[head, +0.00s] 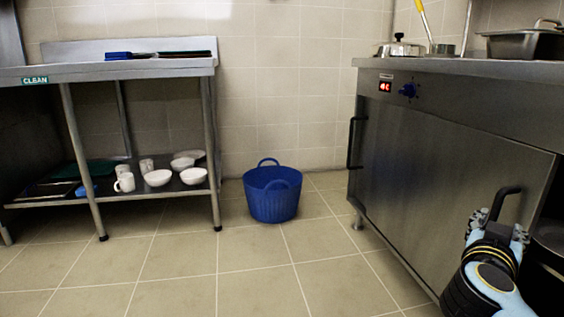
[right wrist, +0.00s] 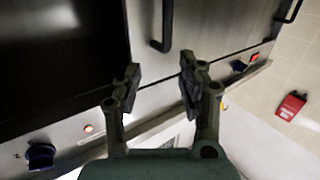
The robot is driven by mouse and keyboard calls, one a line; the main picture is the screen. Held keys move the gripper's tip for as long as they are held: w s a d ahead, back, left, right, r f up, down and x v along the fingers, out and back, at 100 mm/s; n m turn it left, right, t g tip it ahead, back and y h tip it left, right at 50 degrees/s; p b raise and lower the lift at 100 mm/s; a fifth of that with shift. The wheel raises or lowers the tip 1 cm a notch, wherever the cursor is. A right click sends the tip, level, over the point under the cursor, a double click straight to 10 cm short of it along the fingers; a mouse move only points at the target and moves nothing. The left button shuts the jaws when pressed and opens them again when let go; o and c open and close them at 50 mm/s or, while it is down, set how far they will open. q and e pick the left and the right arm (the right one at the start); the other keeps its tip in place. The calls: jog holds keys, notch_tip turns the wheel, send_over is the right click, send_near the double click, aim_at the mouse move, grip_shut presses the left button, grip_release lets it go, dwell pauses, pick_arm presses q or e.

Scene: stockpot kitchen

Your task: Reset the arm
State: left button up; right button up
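My right gripper (head: 497,224) is at the lower right of the head view, in front of a steel cabinet door (head: 440,185). A dark bar handle (head: 509,198) shows just beyond its fingers. In the right wrist view my right gripper (right wrist: 160,72) has its two fingers spread apart with nothing held. The handle (right wrist: 166,25) stands past the gap between the fingertips and looks apart from them. My left gripper is in neither view.
A dark open bay (right wrist: 60,55) lies beside the door. A blue basket (head: 272,196) stands on the floor. A steel table (head: 130,68) at left holds bowls and mugs on its lower shelf. The tiled floor between is clear.

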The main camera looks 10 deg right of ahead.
jog(key=s+a+f+n+g+y+p, duration=0.35)
jog(key=s+f+p, duration=0.6)
jog(key=s, duration=0.35)
jog(key=s+a+f+n+g+y+p, duration=0.3)
jog(key=s+f+g+y+p, duration=0.15)
jog(key=s+f+p, duration=0.7)
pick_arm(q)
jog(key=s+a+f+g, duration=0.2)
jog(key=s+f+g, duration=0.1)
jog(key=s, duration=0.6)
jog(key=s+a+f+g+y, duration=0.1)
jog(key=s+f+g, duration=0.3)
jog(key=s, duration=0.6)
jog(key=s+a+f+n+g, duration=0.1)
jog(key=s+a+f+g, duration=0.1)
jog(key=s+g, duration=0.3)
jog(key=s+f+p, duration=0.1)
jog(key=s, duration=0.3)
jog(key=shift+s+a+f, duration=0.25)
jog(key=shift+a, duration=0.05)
pick_arm(e)
jog(key=s+a+f+n+g+y, duration=0.1)
jog(key=s+a+f+n+y, duration=0.1)
jog(key=s, duration=1)
jog(key=s+a+f+n+g+y, duration=0.1)
jog(key=s+a+f+y, duration=0.1)
jog(key=s, duration=1)
jog(key=shift+s+a+f+n, duration=0.15)
jog(key=shift+s+a+n, duration=0.25)
jog(key=shift+a, duration=0.2)
